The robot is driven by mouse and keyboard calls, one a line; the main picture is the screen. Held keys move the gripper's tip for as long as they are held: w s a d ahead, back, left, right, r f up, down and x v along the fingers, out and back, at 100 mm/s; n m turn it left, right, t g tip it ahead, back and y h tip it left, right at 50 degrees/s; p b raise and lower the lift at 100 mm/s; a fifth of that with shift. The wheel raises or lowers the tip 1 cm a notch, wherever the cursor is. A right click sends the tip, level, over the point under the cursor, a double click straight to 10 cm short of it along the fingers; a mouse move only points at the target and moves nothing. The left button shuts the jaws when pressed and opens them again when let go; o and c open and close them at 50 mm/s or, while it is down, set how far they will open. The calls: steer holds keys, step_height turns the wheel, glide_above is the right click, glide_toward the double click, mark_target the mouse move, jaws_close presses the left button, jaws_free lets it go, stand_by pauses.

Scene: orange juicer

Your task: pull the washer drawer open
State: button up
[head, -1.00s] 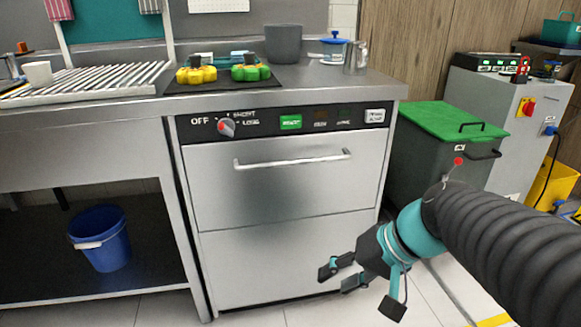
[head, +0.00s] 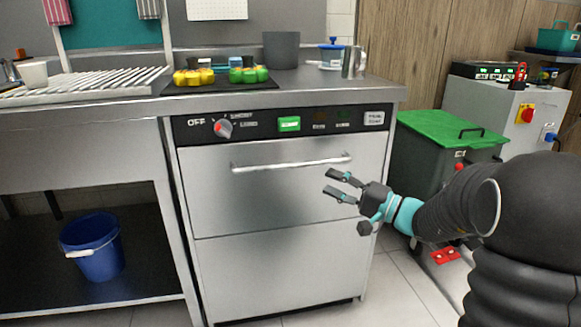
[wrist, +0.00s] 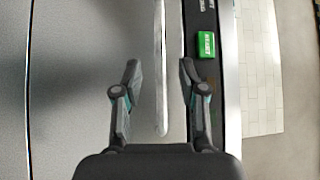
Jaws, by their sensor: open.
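The washer drawer (head: 260,205) is a steel front panel under the control strip, and it is shut. Its horizontal bar handle (head: 285,164) runs across the upper part. My gripper (head: 334,184) is open and empty in front of the drawer, at the right end of the handle and slightly below it in the head view. In the wrist view the handle (wrist: 161,75) runs lengthwise between the two open fingertips of my gripper (wrist: 160,75), nearer the right one. No contact with the handle shows, and the depth between them is hard to tell.
The control strip has a red-tipped knob (head: 223,128) and a green button (head: 289,124). A green-lidded bin (head: 450,130) stands right of the washer. A blue bucket (head: 92,246) sits on the shelf at left. Floor in front of the washer is clear.

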mark_target(295, 167)
steer(key=p+x, duration=0.1)
steer(key=x, duration=1.1)
steer(key=shift+a, duration=0.3)
jaws_close()
